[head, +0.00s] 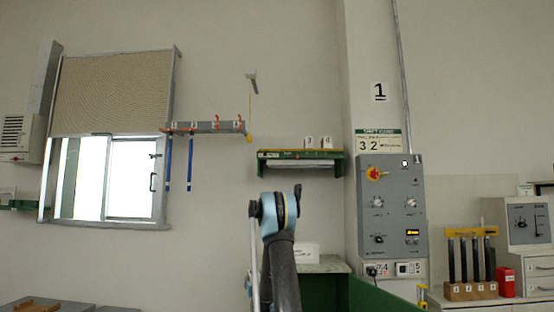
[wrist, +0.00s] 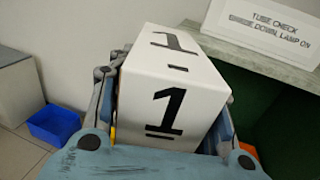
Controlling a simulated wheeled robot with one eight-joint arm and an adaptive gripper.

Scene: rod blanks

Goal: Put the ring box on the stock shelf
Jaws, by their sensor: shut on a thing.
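The ring box (wrist: 168,88), a white box marked 1 on two faces, fills the middle of the wrist view. My gripper (wrist: 168,105) is shut on it, with a finger along each side. The box's underside is hidden. In the head view my arm rises at the bottom centre; the fingers and the box cannot be made out there. The stock shelf seems to be the green wall shelf (head: 270,154), beyond and above my arm's top joint in the picture.
A pale ledge (wrist: 265,62) bears a tube-check sign (wrist: 262,30), beside green panels (wrist: 290,135). A blue bin (wrist: 54,125) is on the floor. A grey control panel (head: 392,210) is right of the shelf; a rack with blue rods (head: 205,128) hangs left.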

